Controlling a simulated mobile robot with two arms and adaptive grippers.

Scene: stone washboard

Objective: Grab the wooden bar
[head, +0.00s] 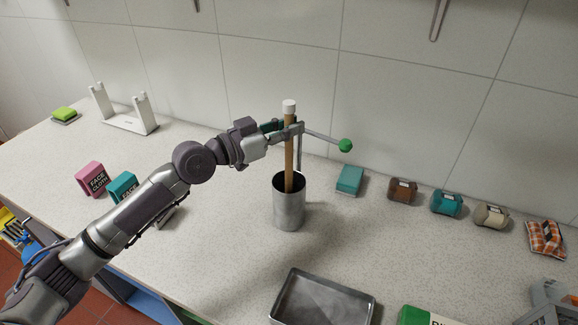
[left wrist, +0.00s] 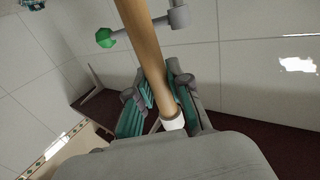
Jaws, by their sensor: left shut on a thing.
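The wooden bar (head: 289,165) stands almost upright, its lower end hidden inside a grey metal cylinder (head: 289,214) on the counter. It has a white cap (head: 289,106) on top. My left gripper (head: 286,129) is shut on the bar just below the cap. In the left wrist view, the bar (left wrist: 146,42) runs between the two fingers of my left gripper (left wrist: 162,88), with the white cap (left wrist: 173,123) close to the palm. My right gripper is not in view.
A metal rod with a green knob (head: 345,146) is right beside the bar. A metal tray (head: 322,299) lies in front of the cylinder. Several wrapped blocks, including a teal one (head: 350,180), line the wall at right.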

